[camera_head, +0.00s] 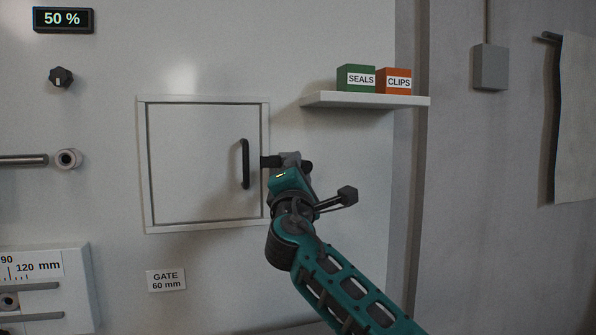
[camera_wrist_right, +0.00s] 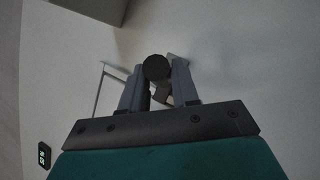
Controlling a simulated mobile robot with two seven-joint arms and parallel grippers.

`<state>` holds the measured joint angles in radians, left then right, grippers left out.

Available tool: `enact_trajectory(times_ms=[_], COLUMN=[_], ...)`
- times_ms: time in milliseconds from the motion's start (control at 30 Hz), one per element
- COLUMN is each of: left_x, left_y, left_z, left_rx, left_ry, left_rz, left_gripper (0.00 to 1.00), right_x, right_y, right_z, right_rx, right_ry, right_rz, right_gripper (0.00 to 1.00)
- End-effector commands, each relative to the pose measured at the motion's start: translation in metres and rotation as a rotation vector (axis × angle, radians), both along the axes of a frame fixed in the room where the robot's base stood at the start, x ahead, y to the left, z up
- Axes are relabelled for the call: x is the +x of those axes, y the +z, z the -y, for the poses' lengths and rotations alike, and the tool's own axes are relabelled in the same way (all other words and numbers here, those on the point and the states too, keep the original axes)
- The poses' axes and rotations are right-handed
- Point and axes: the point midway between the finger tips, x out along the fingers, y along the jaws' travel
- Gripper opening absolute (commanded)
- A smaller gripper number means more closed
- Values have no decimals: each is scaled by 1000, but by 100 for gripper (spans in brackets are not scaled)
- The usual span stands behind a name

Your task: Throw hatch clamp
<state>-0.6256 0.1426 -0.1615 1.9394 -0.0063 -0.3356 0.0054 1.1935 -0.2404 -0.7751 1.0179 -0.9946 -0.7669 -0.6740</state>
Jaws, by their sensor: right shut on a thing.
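The square hatch (camera_head: 195,190) is on the pale wall, its door flush in its frame, with a black vertical handle (camera_head: 245,164). The hatch clamp (camera_head: 268,161) shows as a dark bar at the right edge of the frame, just right of the handle. My right gripper (camera_head: 291,160) is at the clamp and hides most of it. In the right wrist view, its fingers (camera_wrist_right: 158,90) are shut around the clamp's dark round-ended lever (camera_wrist_right: 157,67). How far the clamp is turned is hard to tell. My left gripper is not in view.
A shelf (camera_head: 365,100) with a green SEALS box (camera_head: 356,79) and an orange CLIPS box (camera_head: 394,82) juts out above right of the gripper. A knob (camera_head: 61,77), a rod end (camera_head: 67,159) and a millimetre scale (camera_head: 40,266) are at the left.

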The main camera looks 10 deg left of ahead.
Motion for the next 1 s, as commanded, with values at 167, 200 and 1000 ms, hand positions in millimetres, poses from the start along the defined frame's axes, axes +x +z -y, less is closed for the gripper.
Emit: enact_trajectory(times_ms=[167, 200, 1000], left_x=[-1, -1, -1], left_y=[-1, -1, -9], left_z=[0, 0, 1], left_rx=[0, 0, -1], left_ry=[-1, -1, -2], left_rz=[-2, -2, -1], left_gripper=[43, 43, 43], right_x=[0, 0, -58], right_y=[-1, 0, -27], right_z=[0, 0, 2], right_rx=[-1, -1, 2], right_ry=[0, 0, 4], right_rz=[0, 0, -1], right_gripper=[33, 36, 37])
